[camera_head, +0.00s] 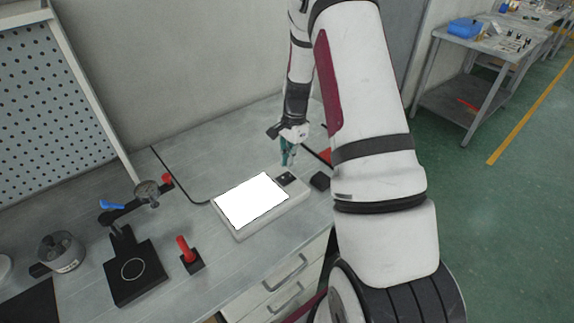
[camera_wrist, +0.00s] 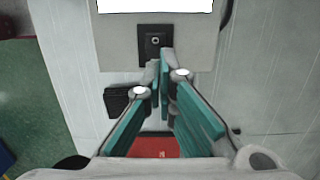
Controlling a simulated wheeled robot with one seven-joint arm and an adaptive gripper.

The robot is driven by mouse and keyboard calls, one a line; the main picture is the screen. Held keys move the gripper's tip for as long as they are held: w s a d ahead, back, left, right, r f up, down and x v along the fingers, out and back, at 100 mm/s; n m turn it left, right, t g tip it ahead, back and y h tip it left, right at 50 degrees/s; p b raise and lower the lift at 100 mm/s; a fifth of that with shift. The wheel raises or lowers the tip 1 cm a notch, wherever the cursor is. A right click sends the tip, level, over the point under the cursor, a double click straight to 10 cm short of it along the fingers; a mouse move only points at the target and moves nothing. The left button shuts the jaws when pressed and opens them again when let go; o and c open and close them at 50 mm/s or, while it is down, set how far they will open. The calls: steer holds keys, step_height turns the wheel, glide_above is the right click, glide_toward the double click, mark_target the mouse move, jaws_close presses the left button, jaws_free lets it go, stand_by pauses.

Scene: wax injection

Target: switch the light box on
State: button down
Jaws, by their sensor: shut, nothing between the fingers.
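The light box (camera_head: 238,226) lies flat on the bench, and its panel (camera_head: 252,199) glows bright white. A small black switch plate (camera_head: 285,179) sits at its right end. In the wrist view the switch plate (camera_wrist: 155,40) shows a round button, just beyond my fingertips. My gripper (camera_head: 287,160) is shut and empty, pointing down above the right end of the light box. In the wrist view its teal fingers (camera_wrist: 162,62) meet close to the plate's near edge. I cannot tell whether they touch it.
A small black block (camera_head: 320,181) lies right of the light box, and a red item (camera_wrist: 155,147) lies beneath my fingers in the wrist view. A red-handled tool (camera_head: 187,252), a black stand (camera_head: 135,270) and a gauge (camera_head: 147,192) stand to the left. A cable runs behind the box.

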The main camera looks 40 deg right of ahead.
step_height(320, 180, up, 10)
steer(key=d+b, duration=0.1)
steer(key=shift+d, duration=0.2)
steer(key=shift+f, duration=0.1)
steer(key=s+a+r+n+t, duration=0.1)
steer(key=s+a+r+n, duration=0.25)
steer(key=a+r, duration=0.35)
steer(key=s+a+r+n+t, duration=0.1)
steer(key=s+a+r+n, duration=0.25)
steer(key=a+r, duration=0.35)
steer(key=s+a+r+n+t, duration=0.1)
steer(key=s+a+r+n, duration=0.1)
steer(key=s, duration=0.3)
steer(key=s+a+r+n+t+h, duration=0.1)
steer(key=s+a+r+n, duration=0.1)
steer(key=s+n, duration=0.3)
steer(key=s+a+r+n+t, duration=0.1)
steer(key=s+a+r+n, duration=0.1)
steer(key=s, duration=0.4)
steer(key=shift+s+a+r+n, duration=0.3)
steer(key=shift+a+n, duration=0.5)
steer(key=shift+a, duration=0.3)
